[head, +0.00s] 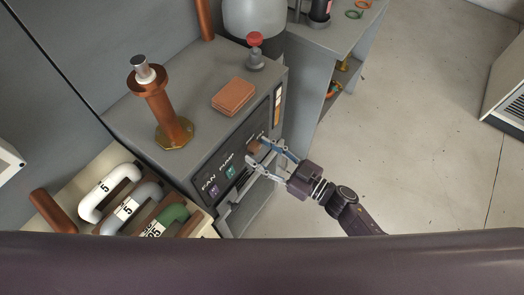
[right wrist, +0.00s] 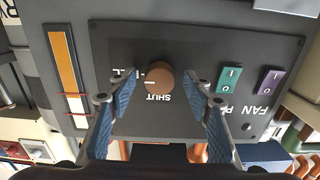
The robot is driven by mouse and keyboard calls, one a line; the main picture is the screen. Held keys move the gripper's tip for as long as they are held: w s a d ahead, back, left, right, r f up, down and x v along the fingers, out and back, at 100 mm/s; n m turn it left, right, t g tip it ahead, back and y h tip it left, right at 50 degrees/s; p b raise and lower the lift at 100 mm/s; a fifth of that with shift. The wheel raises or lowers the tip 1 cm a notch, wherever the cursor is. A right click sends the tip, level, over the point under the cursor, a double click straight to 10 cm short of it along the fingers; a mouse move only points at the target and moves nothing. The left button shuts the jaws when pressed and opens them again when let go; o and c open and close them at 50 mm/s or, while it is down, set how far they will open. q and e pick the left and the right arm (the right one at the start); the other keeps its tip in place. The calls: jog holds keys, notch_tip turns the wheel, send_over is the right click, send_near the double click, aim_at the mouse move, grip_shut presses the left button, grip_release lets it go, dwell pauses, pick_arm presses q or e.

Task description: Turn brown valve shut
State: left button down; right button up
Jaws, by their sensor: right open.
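The brown valve (right wrist: 158,80) is a round knob on a dark panel, near the middle of the right wrist view. A pale mark on it points left in that view, while the upside-down word SHUT is just below it. In the head view, the brown valve (head: 254,147) is partly covered by my right gripper (head: 257,151). The right gripper (right wrist: 160,86) is open, with one blue-padded finger on either side of the knob. Gaps seem to show between pads and knob; contact is hard to tell. My left gripper is not in view.
A green switch (right wrist: 229,79) and a purple switch (right wrist: 270,84) sit beside the valve. An orange gauge strip (right wrist: 64,60) is on its other side. The cabinet (head: 205,75) carries a brown brick-like stack (head: 233,96) and a copper pipe fitting (head: 160,105). Open floor (head: 430,140) lies to the right.

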jog(key=c, duration=1)
jog(key=shift+c, duration=0.7)
jog(key=shift+n, duration=0.4)
jog(key=n+b, duration=0.1)
jog(key=n, duration=0.2)
jog(key=shift+f+n, duration=0.1)
jog(key=shift+n, duration=0.3)
jog(key=n+b, duration=0.2)
jog(key=n, duration=0.2)
jog(key=shift+w, duration=0.1)
jog(key=n+b, duration=0.1)
jog(key=n, duration=0.4)
jog(key=shift+b, duration=0.4)
jog(key=n+b, duration=0.1)
jog(key=n, duration=0.3)
jog(key=shift+d+b, duration=0.1)
jog(key=shift+b, duration=0.3)
jog(key=shift+n, duration=0.3)
